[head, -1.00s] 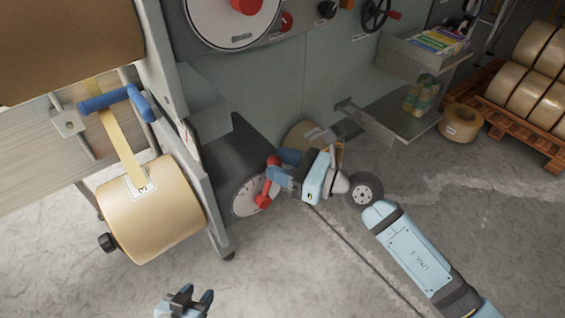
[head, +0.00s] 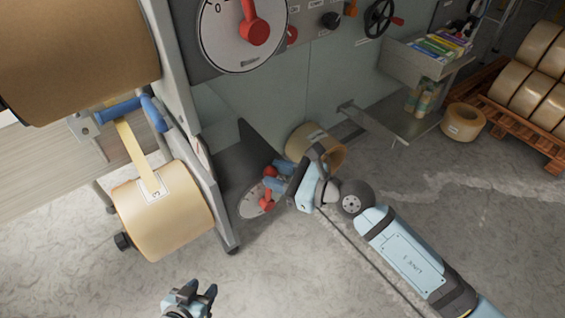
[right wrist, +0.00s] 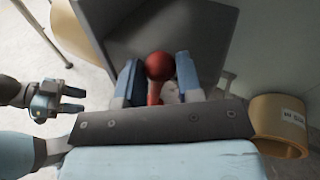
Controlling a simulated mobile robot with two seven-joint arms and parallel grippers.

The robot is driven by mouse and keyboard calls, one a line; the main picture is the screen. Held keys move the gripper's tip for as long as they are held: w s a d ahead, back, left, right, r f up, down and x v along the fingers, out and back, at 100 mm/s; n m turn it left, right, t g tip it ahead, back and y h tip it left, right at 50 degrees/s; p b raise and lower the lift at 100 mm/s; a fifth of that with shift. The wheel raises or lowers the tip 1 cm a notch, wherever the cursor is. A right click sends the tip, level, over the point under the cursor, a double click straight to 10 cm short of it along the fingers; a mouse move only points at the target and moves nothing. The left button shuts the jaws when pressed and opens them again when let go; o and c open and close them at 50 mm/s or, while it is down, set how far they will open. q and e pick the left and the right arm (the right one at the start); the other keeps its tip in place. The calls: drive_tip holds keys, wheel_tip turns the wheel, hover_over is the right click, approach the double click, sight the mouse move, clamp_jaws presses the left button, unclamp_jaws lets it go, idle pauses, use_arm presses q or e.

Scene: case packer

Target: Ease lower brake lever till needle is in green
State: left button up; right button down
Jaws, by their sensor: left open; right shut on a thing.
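The lower brake lever (head: 266,201) is red with a ball end, on a pale dial (head: 248,204) low on the machine. My right gripper (head: 276,176) has its blue fingers around the lever's ball end, shut on it. In the right wrist view the red ball (right wrist: 158,66) shows between the two fingertips (right wrist: 158,80). Much of the dial is hidden behind the gripper and a dark guard. No needle or green band can be made out. My left gripper (head: 190,298) is open and empty at the bottom, away from the machine; it also shows in the right wrist view (right wrist: 70,100).
A large upper dial (head: 215,38) with a red lever sits above. A tape roll (head: 162,215) hangs at left below a blue-handled bar (head: 122,108). Another roll (head: 325,150) lies behind my right gripper. A shelf (head: 380,118) juts out to the right. The front floor is clear.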

drive_tip(key=c, duration=1.1)
unclamp_jaws()
drive_tip(key=shift+o, duration=0.2)
drive_tip(key=b+v, duration=0.2)
drive_tip(key=v, duration=1.1)
drive_tip(key=shift+s+d, duration=0.25)
drive_tip(key=shift+d, duration=0.1)
